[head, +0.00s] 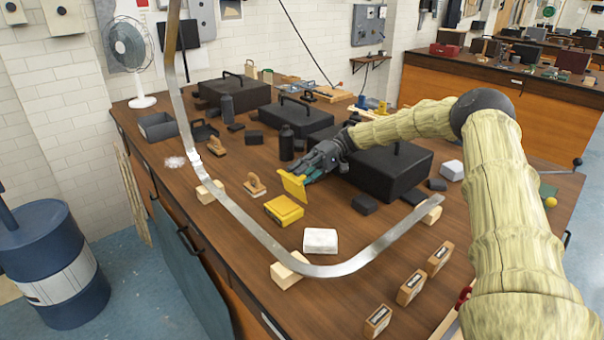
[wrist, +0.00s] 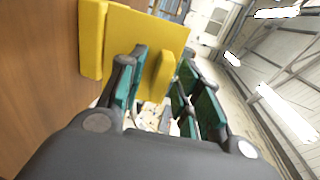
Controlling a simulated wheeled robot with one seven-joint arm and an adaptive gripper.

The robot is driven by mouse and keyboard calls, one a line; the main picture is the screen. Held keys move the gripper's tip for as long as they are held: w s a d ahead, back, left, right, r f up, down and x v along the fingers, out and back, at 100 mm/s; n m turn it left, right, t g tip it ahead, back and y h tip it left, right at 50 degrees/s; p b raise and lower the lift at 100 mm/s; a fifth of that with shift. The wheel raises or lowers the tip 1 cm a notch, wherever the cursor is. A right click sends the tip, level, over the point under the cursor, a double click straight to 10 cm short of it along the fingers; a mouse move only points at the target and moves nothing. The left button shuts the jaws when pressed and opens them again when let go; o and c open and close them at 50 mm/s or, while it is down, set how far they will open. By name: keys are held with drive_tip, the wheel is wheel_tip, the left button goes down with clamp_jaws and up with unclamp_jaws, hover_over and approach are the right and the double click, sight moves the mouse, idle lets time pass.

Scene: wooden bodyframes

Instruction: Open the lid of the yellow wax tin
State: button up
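The yellow wax tin (head: 284,211) sits on the brown bench, inside the curve of the metal strip. Its lid (head: 294,186) stands up steeply at the tin's back edge. My gripper (head: 309,177) is just behind and right of the lid. In the wrist view, the lid (wrist: 150,40) is a broad yellow plate, with part of the tin (wrist: 92,45) at its left. A yellow tab on the lid (wrist: 160,77) lies between the spread teal fingers (wrist: 158,95). Gaps show beside the tab, so the fingers look open around it; light contact cannot be ruled out.
The curved metal strip (head: 262,231) rests on wooden blocks around the tin. A white block (head: 320,241) lies in front, a wooden sanding tool (head: 255,184) to the left. A large black case (head: 385,170) and black bottle (head: 286,142) stand behind. Several small boxes line the right front.

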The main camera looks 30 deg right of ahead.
drive_tip(key=shift+v, duration=6)
drive_tip(key=shift+w+f, duration=0.1)
drive_tip(key=shift+w, duration=0.05)
drive_tip(key=shift+c, duration=0.4)
